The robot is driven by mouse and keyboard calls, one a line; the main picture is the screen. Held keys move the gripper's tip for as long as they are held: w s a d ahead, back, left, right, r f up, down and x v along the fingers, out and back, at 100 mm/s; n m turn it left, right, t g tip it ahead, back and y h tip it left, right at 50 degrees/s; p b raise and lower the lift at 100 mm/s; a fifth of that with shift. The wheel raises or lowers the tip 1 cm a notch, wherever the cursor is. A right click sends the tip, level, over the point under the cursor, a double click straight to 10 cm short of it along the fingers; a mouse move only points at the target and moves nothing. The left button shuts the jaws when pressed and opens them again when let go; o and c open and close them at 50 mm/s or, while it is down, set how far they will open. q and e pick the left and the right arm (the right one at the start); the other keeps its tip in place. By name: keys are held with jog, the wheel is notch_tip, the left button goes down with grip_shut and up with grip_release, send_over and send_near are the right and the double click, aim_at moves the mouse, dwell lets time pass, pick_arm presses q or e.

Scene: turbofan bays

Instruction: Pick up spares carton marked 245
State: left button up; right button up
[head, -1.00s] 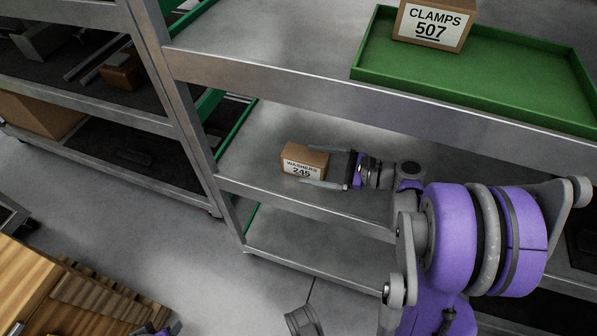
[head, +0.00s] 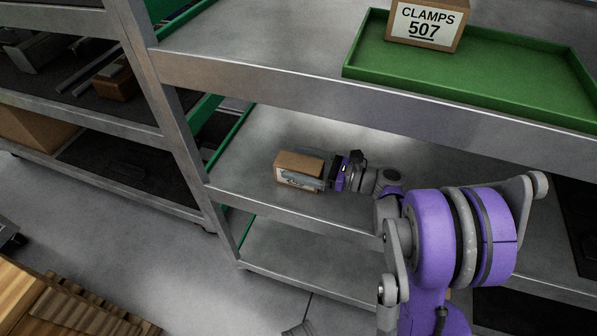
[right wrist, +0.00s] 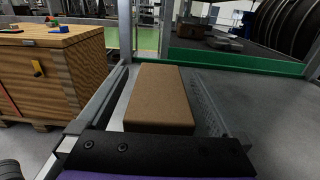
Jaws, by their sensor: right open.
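The spares carton (head: 299,158) is a small brown box with a white label. It sits on the middle shelf of the rack, near the front edge. My right gripper (head: 306,172) reaches in from the right at shelf height. One finger crosses the label, so the number is mostly covered now. In the right wrist view the carton (right wrist: 160,92) lies between the two open fingers, one along each side. A gap shows beside the right finger; whether the left finger touches cannot be told. My left gripper does not show.
The shelf above holds a green tray (head: 365,76) with a carton marked CLAMPS 507 (head: 425,27). The middle shelf (head: 245,168) is bare around the carton. A rack upright (head: 165,110) stands to the left. A wooden crate (right wrist: 50,75) stands left in the wrist view.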

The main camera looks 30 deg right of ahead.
jog(key=shift+w, duration=0.1)
jog(key=shift+c, duration=0.2)
grip_shut()
dwell(0.4)
